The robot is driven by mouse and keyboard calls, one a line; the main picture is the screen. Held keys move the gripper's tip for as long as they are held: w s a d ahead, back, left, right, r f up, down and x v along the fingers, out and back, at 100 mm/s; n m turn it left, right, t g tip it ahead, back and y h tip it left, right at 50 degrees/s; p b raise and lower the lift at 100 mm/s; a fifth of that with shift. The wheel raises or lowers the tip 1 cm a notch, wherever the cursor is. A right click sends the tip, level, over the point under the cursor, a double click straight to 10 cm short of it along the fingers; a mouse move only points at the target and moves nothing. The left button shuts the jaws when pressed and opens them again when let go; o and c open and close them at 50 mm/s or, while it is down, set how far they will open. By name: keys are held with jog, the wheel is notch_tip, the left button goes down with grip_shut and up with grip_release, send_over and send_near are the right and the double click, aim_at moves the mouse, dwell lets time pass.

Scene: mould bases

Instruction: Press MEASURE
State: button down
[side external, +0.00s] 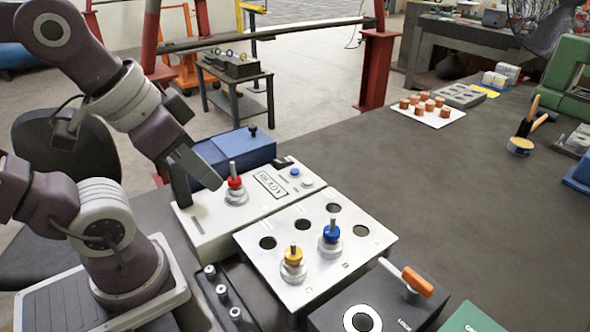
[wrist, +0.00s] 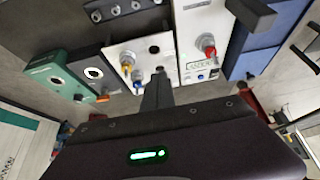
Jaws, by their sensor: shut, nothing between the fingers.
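The white measuring box (side external: 215,222) stands beside the arm, with a display reading READY (side external: 270,184). A small blue button (side external: 295,173) and a pale round button (side external: 307,182) sit at its far end; the lettering beside them is too small to read. A red-collared part (side external: 235,184) stands upright on the box.
A white plate (side external: 290,219) with holes holds a yellow-collared part (side external: 293,256) and a blue-collared part (side external: 330,232). A blue box (side external: 245,150) stands behind. A dark box (side external: 375,295) with an orange handle is in front.

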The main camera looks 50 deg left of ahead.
jog(key=w+a+r+m+t+y, duration=0.35)
jog(key=w+a+m, duration=0.25)
jog(key=w+a, duration=0.5)
jog(key=m+h, duration=0.7)
jog(key=m, duration=1.8)
send_over(291, 171)
notch_tip(291, 171, down, 8)
jog(key=shift+g+y, duration=0.25)
jog(key=shift+f, duration=4.35)
